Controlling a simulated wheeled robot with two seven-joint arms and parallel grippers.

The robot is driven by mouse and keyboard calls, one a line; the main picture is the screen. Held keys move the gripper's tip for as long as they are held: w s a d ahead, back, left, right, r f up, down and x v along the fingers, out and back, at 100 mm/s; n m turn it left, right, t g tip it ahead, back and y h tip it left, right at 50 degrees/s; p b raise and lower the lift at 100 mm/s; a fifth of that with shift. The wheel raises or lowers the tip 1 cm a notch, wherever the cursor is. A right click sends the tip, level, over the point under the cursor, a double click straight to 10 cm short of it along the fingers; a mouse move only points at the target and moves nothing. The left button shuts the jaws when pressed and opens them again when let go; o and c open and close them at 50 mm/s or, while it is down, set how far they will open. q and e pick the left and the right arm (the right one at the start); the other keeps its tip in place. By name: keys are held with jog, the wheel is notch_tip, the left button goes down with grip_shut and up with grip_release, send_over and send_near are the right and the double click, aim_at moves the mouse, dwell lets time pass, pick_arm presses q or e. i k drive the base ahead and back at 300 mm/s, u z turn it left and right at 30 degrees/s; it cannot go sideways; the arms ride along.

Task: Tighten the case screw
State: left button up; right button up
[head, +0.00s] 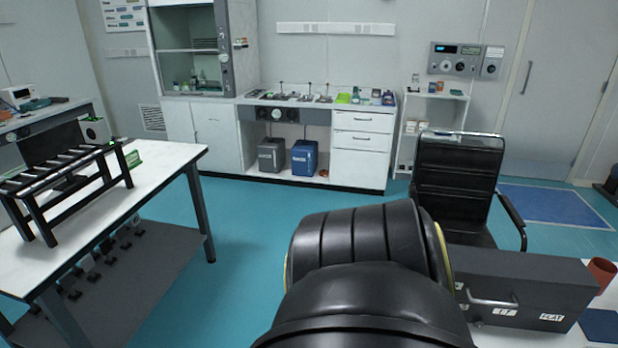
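A dark grey case-like box (525,285) with a metal handle and white labels, one reading FLAT, sits on a white surface at the lower right. I cannot tell whether it is the task's case. No case screw can be made out. A large black rounded arm part of mine fills the bottom middle and hides what lies behind it, next to the box's left end. Neither of my grippers is in view.
A white table (165,165) with a black roller rack (62,182) stands at the left. A black chair (458,185) stands behind the box. A reddish cup (602,272) is beside the box. Blue floor (240,225) is clear between the left table and my arm.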

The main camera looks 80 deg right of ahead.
aim_at(478, 322)
jog(key=i, duration=1.15)
jog(key=z, duration=4.95)
